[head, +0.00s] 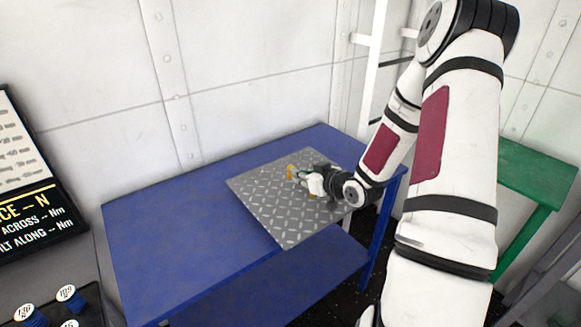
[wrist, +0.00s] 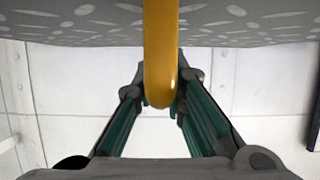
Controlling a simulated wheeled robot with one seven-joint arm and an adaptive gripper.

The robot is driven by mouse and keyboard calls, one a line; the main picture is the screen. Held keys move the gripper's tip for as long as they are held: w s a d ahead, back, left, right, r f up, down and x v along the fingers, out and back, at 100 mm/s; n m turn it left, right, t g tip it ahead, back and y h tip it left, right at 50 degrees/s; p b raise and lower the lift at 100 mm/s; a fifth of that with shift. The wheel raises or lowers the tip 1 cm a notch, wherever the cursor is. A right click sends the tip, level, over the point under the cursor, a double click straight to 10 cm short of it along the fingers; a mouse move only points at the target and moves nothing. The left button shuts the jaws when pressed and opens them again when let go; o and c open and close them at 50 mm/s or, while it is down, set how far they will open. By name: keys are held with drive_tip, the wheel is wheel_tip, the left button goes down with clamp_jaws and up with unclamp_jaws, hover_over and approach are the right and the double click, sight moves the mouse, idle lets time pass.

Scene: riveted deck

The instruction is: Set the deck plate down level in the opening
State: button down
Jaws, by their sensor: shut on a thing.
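The deck plate (head: 262,195) is a grey square sheet with a raised tread pattern. In the head view it is over the right part of the blue table, and its near corner reaches past the table's front edge. My gripper (head: 304,180) is shut on the plate's yellow handle (head: 291,172), above the plate's upper face. In the wrist view the yellow handle (wrist: 159,45) runs down between the two fingers, and the plate (wrist: 75,25) spans the top. I cannot tell whether the plate touches the table. I do not see the opening in either view.
The blue table (head: 160,220) has a bare top left of the plate and a lower blue panel (head: 270,285). A green table (head: 540,172) stands at right. A black sign (head: 40,215) and several labelled blue pieces (head: 70,296) are at left. White riveted walls stand behind.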

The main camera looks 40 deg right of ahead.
drive_tip(key=s, duration=0.6)
drive_tip(key=shift+s+a+r, duration=0.15)
drive_tip(key=shift+s+r, duration=0.1)
drive_tip(key=shift+r, duration=0.15)
hover_over(265, 197)
drive_tip(key=shift+s, duration=0.1)
drive_tip(key=w+a, duration=0.3)
drive_tip(key=a, duration=0.9)
drive_tip(key=shift+a, duration=0.35)
